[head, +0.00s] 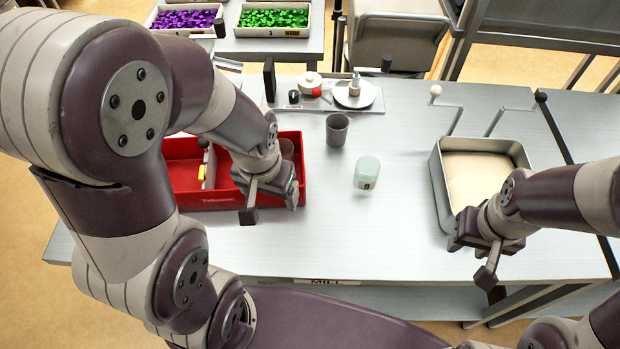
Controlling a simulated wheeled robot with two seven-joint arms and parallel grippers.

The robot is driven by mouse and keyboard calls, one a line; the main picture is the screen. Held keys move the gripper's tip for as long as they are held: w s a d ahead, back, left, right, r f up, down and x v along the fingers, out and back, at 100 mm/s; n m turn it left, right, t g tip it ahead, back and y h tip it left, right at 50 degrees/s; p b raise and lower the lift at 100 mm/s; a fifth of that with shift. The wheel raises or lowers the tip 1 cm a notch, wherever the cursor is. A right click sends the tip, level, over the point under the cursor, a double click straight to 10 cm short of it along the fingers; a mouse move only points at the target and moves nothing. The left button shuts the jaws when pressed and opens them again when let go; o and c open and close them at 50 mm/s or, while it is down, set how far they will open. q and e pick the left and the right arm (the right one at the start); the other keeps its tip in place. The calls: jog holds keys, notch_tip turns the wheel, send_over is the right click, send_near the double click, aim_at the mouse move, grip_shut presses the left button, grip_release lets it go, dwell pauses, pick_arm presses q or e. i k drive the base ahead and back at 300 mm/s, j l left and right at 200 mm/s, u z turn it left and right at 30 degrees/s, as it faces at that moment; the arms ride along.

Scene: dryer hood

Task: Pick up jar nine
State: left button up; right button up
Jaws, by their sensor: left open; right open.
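A pale green jar (367,172) is on the grey table, right of the middle. It has a small dark-marked label low on its near side; the mark looks like a 9 but is small. My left gripper (271,205) is open over the near right part of the red tray, left of the jar and apart from it. My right gripper (470,262) is open at the near corner of the metal pan, right of the jar and nearer to me. Nothing shows between the fingers of either gripper.
The red tray (180,148) is partly hidden by my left arm. A grey cup (337,129) stands just behind the jar. A metal pan (437,185) with pale contents is at the right. A scale (354,93) stands behind. The table around the jar's front is clear.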

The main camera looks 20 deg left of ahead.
aim_at(367, 169)
jog(key=k+z, duration=0.15)
jog(key=z, duration=0.2)
jog(key=k+z, duration=0.15)
jog(key=z, duration=0.2)
jog(key=k+l+z, duration=0.15)
jog(key=z, duration=0.2)
jog(key=j+z, duration=0.55)
jog(key=j, duration=0.1)
